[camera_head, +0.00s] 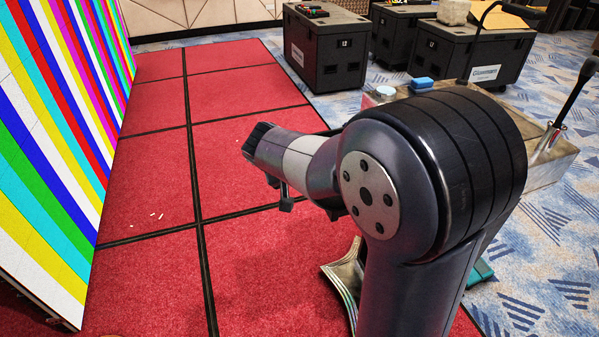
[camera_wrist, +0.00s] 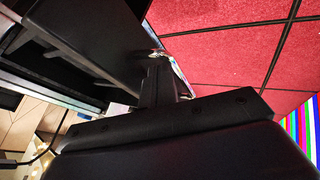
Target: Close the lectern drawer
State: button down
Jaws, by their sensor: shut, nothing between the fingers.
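My gripper (camera_wrist: 158,72) points up in the wrist view, fingers together and empty, close beside the panel's right edge. I cannot tell if they touch. In the head view my arm hides most of the gripper.
Microphones (camera_head: 576,92) rise from the lectern. Black cases (camera_head: 325,55) stand behind, on blue patterned carpet. A striped video wall (camera_head: 50,120) is at the left. Red carpet tiles (camera_head: 150,270) between wall and arm are mostly clear, with small white bits.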

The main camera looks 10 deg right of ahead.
jog(key=shift+d+f, duration=0.1)
jog(key=shift+f, duration=0.05)
jog(key=w+d+p, duration=0.1)
jog(key=d, duration=0.8)
jog(key=w+d, duration=0.1)
jog(key=d, duration=0.7)
jog(key=w+d+p, duration=0.1)
jog(key=d, duration=0.8)
jog(key=shift+w+d+p, duration=0.1)
jog(key=shift+d+p, duration=0.2)
jog(key=shift+d, duration=0.05)
